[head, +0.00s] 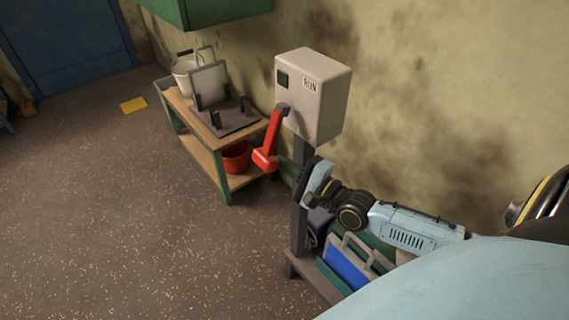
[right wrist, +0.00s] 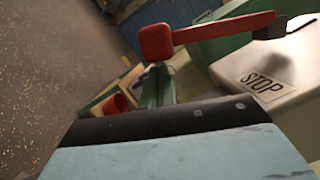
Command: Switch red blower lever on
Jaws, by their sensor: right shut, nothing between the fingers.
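The red blower lever (head: 273,135) hangs down, slightly tilted, from a dark pivot on a grey control box (head: 325,95). Its block-shaped handle is at the lower end. The box carries a RUN label near its top; the right wrist view shows a STOP label (right wrist: 263,87) on it. My right gripper (head: 286,167) is shut and empty, just right of and slightly below the handle. In the right wrist view the lever (right wrist: 215,34) crosses above my shut fingers (right wrist: 156,86); I cannot tell whether they touch. My left gripper is not in view.
A low rack with a blue case (head: 346,268) stands beneath my right arm.

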